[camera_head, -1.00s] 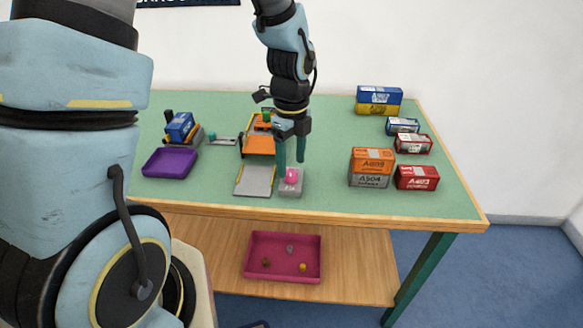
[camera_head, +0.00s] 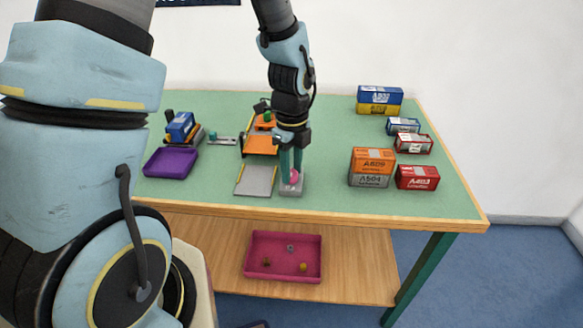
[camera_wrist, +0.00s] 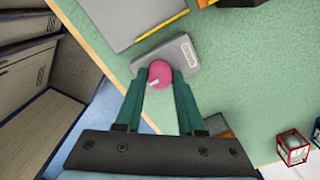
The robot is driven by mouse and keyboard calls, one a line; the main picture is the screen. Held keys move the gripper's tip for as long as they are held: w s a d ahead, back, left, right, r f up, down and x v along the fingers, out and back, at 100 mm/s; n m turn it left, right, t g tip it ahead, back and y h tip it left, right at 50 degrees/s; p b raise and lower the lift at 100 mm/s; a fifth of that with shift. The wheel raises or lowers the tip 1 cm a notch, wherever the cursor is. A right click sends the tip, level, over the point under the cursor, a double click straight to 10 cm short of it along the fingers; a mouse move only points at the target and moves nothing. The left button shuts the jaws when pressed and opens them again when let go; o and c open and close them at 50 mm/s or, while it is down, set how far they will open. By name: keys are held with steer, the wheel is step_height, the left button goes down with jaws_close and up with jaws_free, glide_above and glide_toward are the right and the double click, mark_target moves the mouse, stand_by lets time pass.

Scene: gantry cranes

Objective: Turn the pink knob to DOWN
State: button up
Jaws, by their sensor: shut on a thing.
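The pink knob (camera_wrist: 160,73) sits on a small grey control box (camera_wrist: 182,54) near the table's front edge. It also shows in the head view (camera_head: 294,177). A white mark shows on the knob's lower left in the wrist view. The label on the box is too small to read. My gripper (camera_wrist: 160,82) points down over the box, and its two green fingers are shut on the knob, one on each side. In the head view my gripper (camera_head: 291,168) partly hides the knob.
An orange gantry crane (camera_head: 262,143) with a grey plate (camera_head: 256,180) stands just left of the box. A purple tray (camera_head: 171,162) is farther left. An orange box (camera_head: 372,159) and red box (camera_head: 417,178) stand right. A pink tray (camera_head: 283,257) lies on the shelf below.

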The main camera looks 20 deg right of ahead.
jaws_close()
